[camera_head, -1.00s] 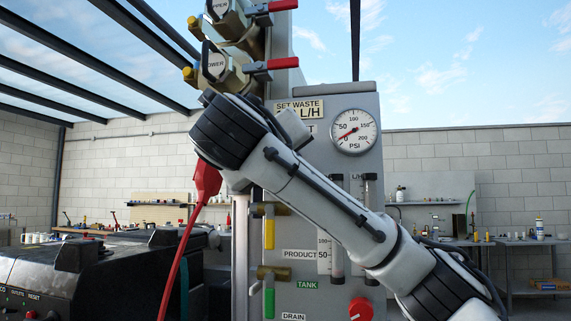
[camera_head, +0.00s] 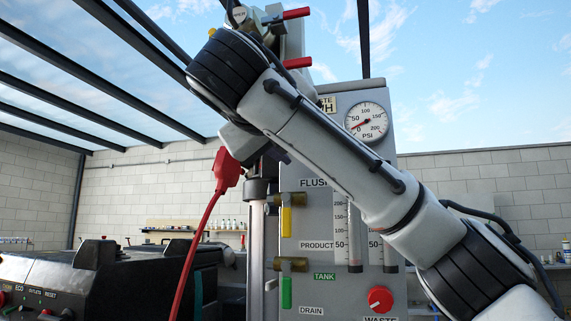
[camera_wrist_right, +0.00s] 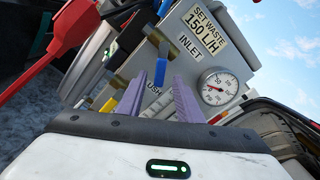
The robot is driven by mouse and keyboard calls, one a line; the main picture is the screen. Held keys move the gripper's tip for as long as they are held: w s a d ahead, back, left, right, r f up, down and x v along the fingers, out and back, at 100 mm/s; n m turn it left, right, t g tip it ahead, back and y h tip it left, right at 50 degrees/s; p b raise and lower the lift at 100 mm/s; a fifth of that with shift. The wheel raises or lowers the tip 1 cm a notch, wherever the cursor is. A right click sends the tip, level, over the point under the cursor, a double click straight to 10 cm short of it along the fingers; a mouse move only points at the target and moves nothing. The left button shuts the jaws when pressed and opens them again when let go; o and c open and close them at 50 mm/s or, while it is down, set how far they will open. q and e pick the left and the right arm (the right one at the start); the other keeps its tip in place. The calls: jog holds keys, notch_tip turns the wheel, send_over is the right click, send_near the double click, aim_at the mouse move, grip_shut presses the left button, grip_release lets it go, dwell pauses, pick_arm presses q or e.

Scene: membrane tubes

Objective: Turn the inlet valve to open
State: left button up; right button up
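The inlet valve's blue handle (camera_wrist_right: 160,42) shows in the right wrist view, beside the INLET label (camera_wrist_right: 188,44) on the grey panel (camera_wrist_right: 205,62). My right gripper (camera_wrist_right: 159,78) is open, with its two purple fingers apart. In that picture the blue handle lies just above and between the fingertips, with no clear contact. My left gripper is in neither view.
A yellow-handled valve (camera_head: 286,221) and a green-handled valve (camera_head: 286,292) are lower on the panel. The pressure gauge (camera_head: 366,122) and a red knob (camera_head: 380,299) are to the right. A red plug with cable (camera_head: 227,170) hangs left, near a black machine (camera_head: 120,270).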

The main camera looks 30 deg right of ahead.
jog(key=shift+b+v, duration=1.5)
jog(key=shift+v, duration=1.1)
